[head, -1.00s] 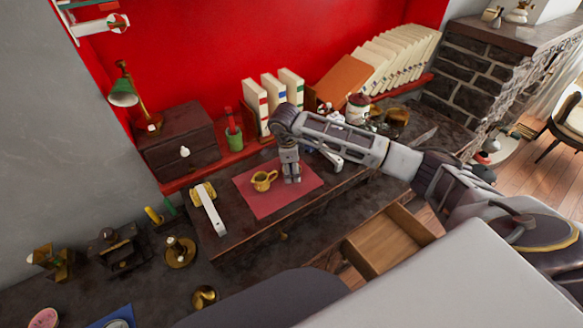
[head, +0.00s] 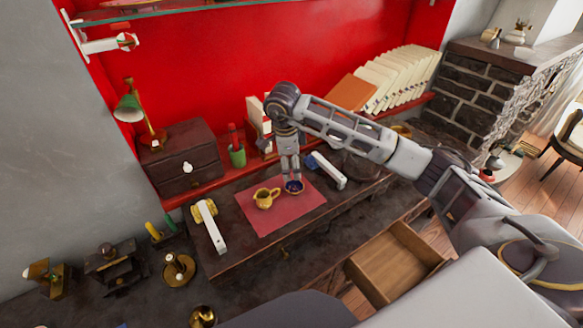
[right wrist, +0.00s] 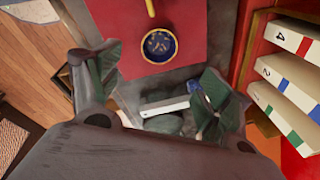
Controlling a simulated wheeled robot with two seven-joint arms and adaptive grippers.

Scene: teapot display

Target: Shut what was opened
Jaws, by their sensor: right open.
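A wooden drawer (head: 395,263) stands pulled open from the dark desk (head: 235,262) at its front right; its inside looks empty. A small dark blue bowl (head: 294,187) with a gold rim sits at the right part of the red mat (head: 268,224); it also shows in the right wrist view (right wrist: 160,45). A yellow cup (head: 265,198) stands on the mat to its left. My right gripper (head: 289,171) points down just above and behind the bowl, open and empty, its fingers spread in the right wrist view (right wrist: 158,75). My left gripper is out of view.
White bar-like pieces flank the mat, at left (head: 210,226) and right (head: 328,170). A small dark drawer box (head: 182,160) with a lamp (head: 137,108) stands back left. Books (head: 405,75) line the back. The space before the drawer looks clear.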

